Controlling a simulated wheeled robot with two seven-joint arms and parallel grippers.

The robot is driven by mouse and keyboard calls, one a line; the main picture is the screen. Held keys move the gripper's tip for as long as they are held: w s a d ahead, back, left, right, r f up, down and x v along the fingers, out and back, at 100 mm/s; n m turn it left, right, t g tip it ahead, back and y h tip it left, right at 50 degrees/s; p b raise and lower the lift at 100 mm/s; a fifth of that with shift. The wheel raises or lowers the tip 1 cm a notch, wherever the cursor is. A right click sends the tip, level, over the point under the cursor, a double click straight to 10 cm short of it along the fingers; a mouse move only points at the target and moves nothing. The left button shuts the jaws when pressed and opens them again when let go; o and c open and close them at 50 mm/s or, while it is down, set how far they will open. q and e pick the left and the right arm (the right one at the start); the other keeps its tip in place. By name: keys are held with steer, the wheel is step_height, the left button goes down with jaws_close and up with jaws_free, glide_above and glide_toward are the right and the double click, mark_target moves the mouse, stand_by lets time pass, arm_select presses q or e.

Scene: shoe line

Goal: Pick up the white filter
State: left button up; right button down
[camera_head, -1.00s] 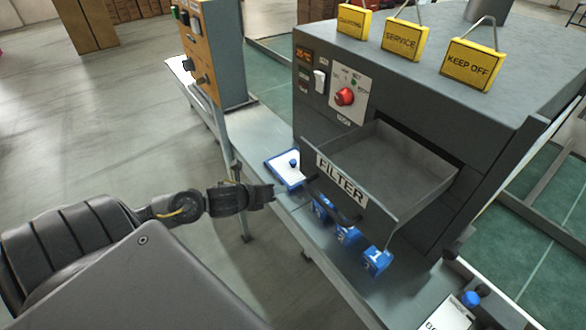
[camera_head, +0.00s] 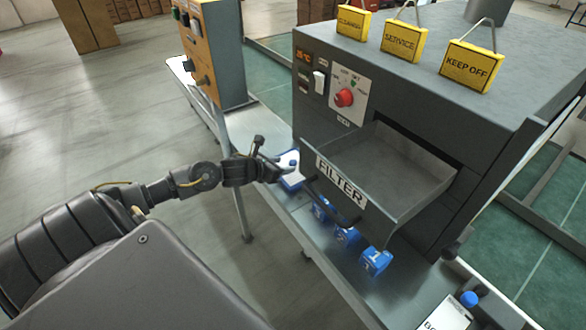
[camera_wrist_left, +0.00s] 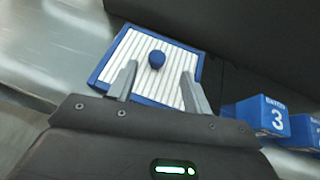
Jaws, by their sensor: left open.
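The white filter (camera_wrist_left: 140,48) is a white pleated panel in a blue frame with a round blue knob (camera_wrist_left: 156,60) on top. It lies on the metal bench beside the machine. In the head view the filter (camera_head: 291,182) is partly hidden by my left gripper. My left gripper (camera_head: 275,167) is open and empty. In the left wrist view its two fingers (camera_wrist_left: 158,82) reach over the filter, one on each side of the knob, and I cannot tell if they touch it. My right gripper is not in view.
An open grey drawer (camera_head: 400,158) labelled FILTER juts from the machine (camera_head: 440,75), just right of my left gripper. Several numbered blue blocks (camera_head: 375,262) stand below it on the bench. A control post (camera_head: 222,55) stands behind. Yellow signs (camera_head: 470,66) stand on the machine.

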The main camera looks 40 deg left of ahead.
mark_target(291, 163)
arm_select(q)
steer(key=shift+a+p+x, duration=0.2)
steer(key=shift+p+x, duration=0.45)
steer(key=shift+x, duration=1.95)
jaws_close()
